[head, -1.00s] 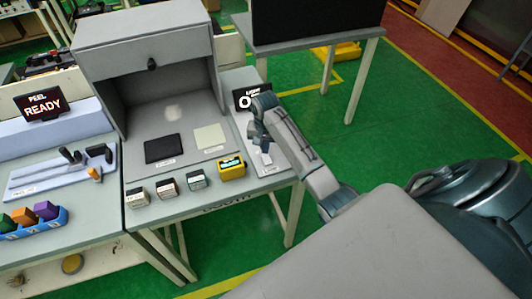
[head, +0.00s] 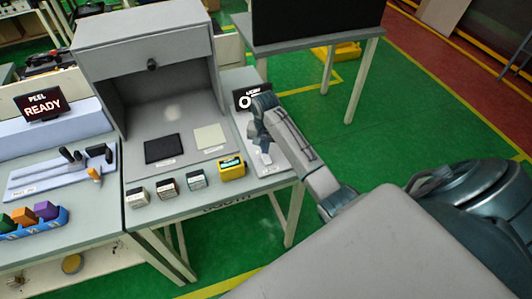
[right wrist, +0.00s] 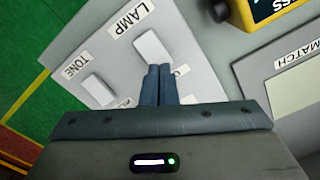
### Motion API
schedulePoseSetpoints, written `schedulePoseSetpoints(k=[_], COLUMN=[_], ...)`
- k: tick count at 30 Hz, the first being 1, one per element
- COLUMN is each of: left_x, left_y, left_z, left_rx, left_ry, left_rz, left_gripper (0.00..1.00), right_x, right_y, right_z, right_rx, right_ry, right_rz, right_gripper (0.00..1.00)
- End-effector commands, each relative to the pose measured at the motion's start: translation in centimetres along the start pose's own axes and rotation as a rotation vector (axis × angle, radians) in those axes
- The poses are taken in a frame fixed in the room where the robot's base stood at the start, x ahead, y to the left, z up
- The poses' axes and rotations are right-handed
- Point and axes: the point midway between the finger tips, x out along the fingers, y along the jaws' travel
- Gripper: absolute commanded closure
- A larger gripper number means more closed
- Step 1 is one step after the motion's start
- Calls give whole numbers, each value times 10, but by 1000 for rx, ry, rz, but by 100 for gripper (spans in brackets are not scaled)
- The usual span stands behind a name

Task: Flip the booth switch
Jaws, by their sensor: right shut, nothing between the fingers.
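The booth (head: 150,60) is a grey open-fronted box on a table. A light switch panel (head: 275,163) lies at its right side, partly hidden by my right gripper. In the right wrist view the panel (right wrist: 75,55) carries a white switch (right wrist: 152,46) labelled LAMP and another white switch (right wrist: 98,90) labelled TONE. My right gripper (right wrist: 160,70) is shut and empty, its fingertips right by the near end of the LAMP switch; I cannot tell if they touch. The right gripper also shows over the panel in the head view (head: 260,140). My left gripper is out of view.
A black LIGHT sign (head: 241,97) stands behind the panel, its word partly hidden by my arm. A yellow device (head: 231,168) sits left of the panel, with several small boxes (head: 167,187) along the front edge. Dark (head: 163,149) and pale (head: 210,138) squares lie in the booth.

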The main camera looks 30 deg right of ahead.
Motion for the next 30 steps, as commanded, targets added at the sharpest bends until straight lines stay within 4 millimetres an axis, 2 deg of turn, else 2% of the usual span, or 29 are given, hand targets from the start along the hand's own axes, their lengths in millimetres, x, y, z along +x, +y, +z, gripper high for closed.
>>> schedulePoseSetpoints(k=[30], left_x=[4], left_y=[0], left_z=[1], left_rx=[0], left_ry=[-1], left_rz=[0], left_gripper=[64], right_x=[13], right_y=[0], right_z=[0], right_rx=[0], right_ry=[0], right_rz=[0], right_gripper=[100])
